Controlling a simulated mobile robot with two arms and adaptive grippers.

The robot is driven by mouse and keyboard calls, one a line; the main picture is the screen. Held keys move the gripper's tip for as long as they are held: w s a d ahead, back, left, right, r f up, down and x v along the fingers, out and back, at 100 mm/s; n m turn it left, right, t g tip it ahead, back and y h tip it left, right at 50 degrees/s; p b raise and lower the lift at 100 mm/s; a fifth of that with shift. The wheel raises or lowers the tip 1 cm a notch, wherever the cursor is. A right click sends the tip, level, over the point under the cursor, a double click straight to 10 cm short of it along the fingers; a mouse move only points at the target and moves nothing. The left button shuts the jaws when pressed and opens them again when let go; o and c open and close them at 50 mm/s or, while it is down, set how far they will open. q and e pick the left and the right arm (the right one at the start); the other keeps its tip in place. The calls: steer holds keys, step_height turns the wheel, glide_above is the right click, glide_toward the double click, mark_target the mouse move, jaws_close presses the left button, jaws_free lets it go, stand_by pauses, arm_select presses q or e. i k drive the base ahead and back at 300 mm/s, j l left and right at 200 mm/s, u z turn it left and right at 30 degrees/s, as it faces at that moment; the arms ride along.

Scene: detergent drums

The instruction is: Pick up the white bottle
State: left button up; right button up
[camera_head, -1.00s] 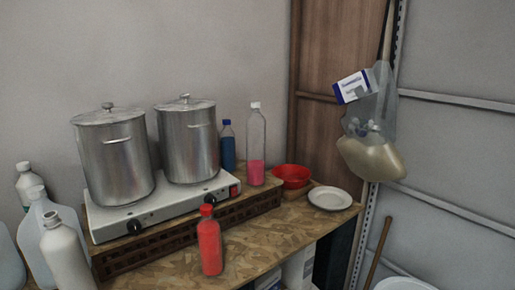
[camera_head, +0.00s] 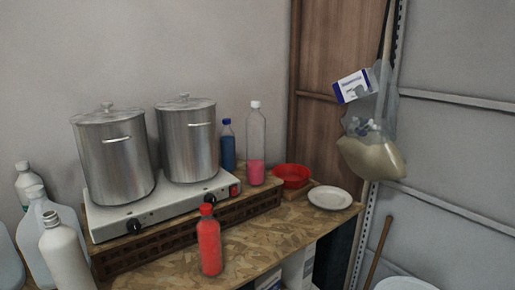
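A white bottle (camera_head: 66,258) without a cap stands upright at the bottom left of the head view. Its lower part is cut off by the frame edge. Another whitish bottle (camera_head: 27,183) with a white cap stands farther back at the left edge, partly hidden by a translucent jug (camera_head: 38,232) in front of it. Neither of my grippers shows in the view, and nothing is touching the bottles.
Two steel pots (camera_head: 115,158) stand on a white hot plate (camera_head: 165,209). A red bottle (camera_head: 209,243) stands in front on the wooden table (camera_head: 262,241). A blue bottle (camera_head: 228,148), a clear bottle with pink liquid (camera_head: 257,165), a red bowl (camera_head: 291,175) and a white plate (camera_head: 330,198) are behind.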

mark_target(60, 246)
steer(key=u, duration=1.3)
